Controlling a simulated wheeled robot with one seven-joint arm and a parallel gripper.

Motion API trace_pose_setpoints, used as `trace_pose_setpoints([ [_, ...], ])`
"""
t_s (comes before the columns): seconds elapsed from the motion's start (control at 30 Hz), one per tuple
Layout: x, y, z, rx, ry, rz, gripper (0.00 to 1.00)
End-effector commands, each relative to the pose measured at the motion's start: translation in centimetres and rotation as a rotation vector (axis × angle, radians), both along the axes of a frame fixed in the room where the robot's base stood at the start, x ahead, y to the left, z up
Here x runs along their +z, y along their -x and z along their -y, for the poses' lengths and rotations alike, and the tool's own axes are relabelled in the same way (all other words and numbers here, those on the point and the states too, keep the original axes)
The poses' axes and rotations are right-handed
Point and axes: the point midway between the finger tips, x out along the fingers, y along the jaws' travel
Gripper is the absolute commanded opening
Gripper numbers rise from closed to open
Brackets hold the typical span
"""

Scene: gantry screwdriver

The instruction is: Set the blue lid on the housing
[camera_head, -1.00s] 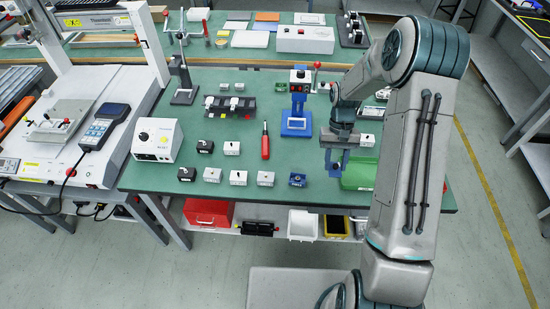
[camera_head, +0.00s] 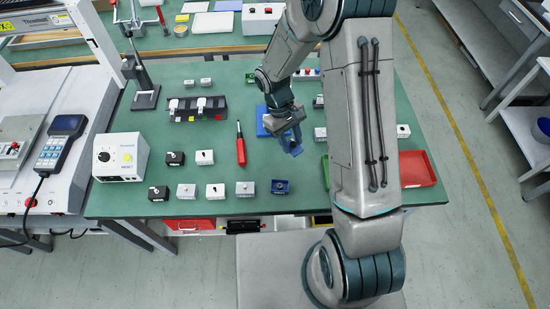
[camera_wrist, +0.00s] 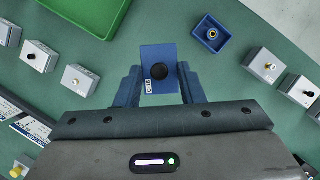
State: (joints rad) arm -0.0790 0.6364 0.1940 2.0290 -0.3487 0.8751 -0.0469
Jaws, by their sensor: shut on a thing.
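The blue lid (camera_wrist: 157,62) is a flat plate with a round black knob and a small white label. My gripper (camera_wrist: 160,90) is shut on it, with a blue finger on each side. In the head view my gripper (camera_head: 291,136) holds the lid (camera_head: 295,150) in the air, tilted, above the table. The housing (camera_wrist: 210,37) is an open blue box with a brass fitting inside. In the head view the housing (camera_head: 280,187) rests near the table's front edge, below and slightly left of the lid. The lid and housing are apart.
Grey boxes (camera_head: 245,188) with pegs stand left of the housing. A red screwdriver (camera_head: 240,148) lies behind them. A blue stand (camera_head: 263,120) is partly hidden behind my gripper. A green tray (camera_wrist: 95,12) and a red tray (camera_head: 416,168) are on the right.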

Motion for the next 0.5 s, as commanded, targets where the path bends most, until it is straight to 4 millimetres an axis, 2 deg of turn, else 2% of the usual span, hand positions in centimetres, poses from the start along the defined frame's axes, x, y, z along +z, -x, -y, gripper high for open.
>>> trace_pose_setpoints([
  [0.03,0.5,1.5,-1.1,0.131,0.004,-0.002,0.14],
  [0.1,0.7,3.3,-2.3,0.305,0.004,-0.006,0.14],
  [0.23,1.0,6.0,-3.9,0.579,0.000,-0.017,0.14],
  [0.4,1.2,8.2,-5.0,0.787,-0.008,-0.033,0.14],
  [0.5,1.1,8.6,-5.2,0.830,-0.010,-0.036,0.14],
])
